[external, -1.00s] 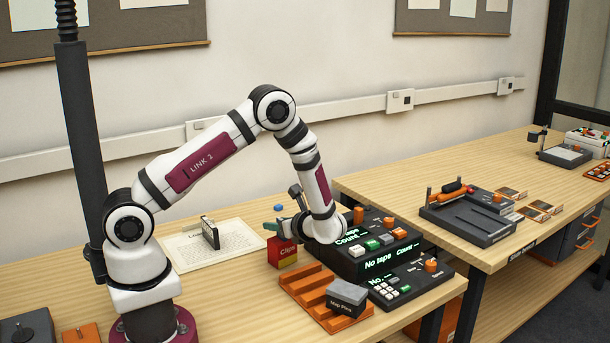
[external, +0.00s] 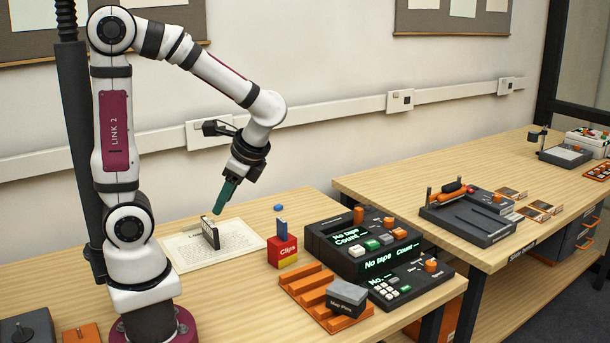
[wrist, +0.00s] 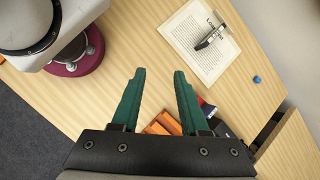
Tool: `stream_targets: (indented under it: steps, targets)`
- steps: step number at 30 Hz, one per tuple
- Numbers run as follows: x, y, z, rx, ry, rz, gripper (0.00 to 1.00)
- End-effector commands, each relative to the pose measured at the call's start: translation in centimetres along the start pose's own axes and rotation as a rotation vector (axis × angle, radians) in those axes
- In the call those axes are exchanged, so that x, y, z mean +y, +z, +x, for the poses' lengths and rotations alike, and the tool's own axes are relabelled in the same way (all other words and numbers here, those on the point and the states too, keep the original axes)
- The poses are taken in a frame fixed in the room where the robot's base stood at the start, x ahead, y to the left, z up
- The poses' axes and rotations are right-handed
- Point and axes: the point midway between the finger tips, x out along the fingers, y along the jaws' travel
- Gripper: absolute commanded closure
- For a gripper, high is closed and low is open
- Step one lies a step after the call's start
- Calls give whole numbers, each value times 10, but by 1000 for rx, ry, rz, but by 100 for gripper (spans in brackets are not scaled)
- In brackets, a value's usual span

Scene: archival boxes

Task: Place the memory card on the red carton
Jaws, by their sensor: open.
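The red carton (external: 282,251), marked "Clips", stands on the wooden bench left of the black counter unit. A thin blue card (external: 282,228), which looks like the memory card, stands upright at the carton's top; I cannot tell how deep it sits. My gripper (external: 220,208) is open and empty, up and to the left of the carton and apart from it. In the wrist view, the two green fingers of my gripper (wrist: 158,75) are spread with nothing between them. The carton (wrist: 208,109) is partly hidden there behind the right finger.
A paper sheet (external: 238,254) with a small black stand (external: 210,234) lies left of the carton. An orange stepped rack (external: 305,285) with a grey box (external: 347,296) is in front. The black counter unit (external: 350,262) stands right. A small blue piece (external: 279,208) lies behind.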

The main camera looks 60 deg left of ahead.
Motion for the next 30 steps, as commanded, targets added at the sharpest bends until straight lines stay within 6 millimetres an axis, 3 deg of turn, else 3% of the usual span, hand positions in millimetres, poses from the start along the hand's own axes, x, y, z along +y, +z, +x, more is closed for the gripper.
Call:
stream_targets:
  steps: [1,3,7,30]
  targets:
    - [19,15,-1,92,39,-92,56]
    - [44,25,0,209,92,-201,56]
    - [72,29,3,336,144,-317,56]
    - [77,28,3,365,155,-341,56]
